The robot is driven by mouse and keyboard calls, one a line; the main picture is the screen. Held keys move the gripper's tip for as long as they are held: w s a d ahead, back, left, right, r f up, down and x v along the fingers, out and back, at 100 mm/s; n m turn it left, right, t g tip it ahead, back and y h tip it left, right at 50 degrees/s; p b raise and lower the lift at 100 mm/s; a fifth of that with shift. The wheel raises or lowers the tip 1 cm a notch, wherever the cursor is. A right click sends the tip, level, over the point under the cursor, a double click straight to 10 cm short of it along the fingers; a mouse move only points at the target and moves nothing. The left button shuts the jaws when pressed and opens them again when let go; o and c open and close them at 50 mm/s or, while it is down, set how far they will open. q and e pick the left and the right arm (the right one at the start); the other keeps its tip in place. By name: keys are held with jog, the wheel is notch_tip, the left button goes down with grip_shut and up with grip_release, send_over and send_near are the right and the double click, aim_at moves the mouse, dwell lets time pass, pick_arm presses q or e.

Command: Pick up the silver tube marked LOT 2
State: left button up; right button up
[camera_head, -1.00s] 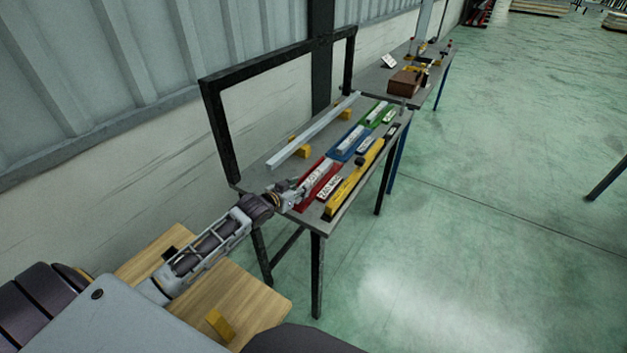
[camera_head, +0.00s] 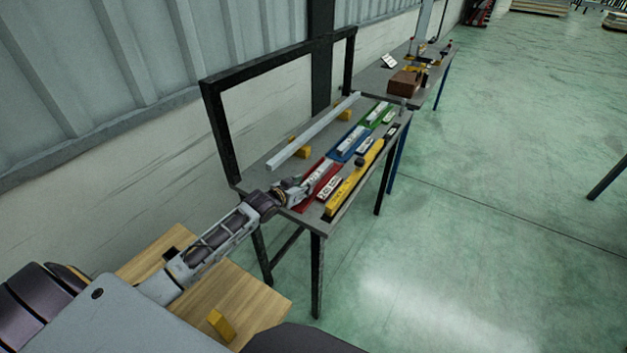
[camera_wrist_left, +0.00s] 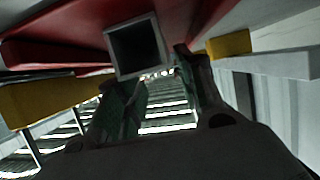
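Short silver tubes lie on coloured trays on the near table: one (camera_head: 319,173) on the red tray (camera_head: 303,208), one (camera_head: 350,139) on the blue tray (camera_head: 333,155), one (camera_head: 376,113) on the green tray. Their markings are too small to read, so I cannot tell which is LOT 2. My left gripper (camera_head: 301,191) is at the near end of the red tray's tube. In the left wrist view, the open square end of a tube (camera_wrist_left: 137,48) is just beyond the fingers (camera_wrist_left: 163,80), which stand apart with a gap between them. My right gripper is not in view.
A long silver bar (camera_head: 312,131) rests on yellow blocks behind the trays. A yellow level (camera_head: 352,182) lies along the front edge, with white label plates (camera_head: 329,188) beside it. A black frame (camera_head: 222,135) stands at the back. A second table holds a brown box (camera_head: 404,83).

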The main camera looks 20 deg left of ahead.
pick_arm(q)
jog(key=shift+x, duration=1.3)
jog(key=shift+r, duration=0.1)
grip_shut()
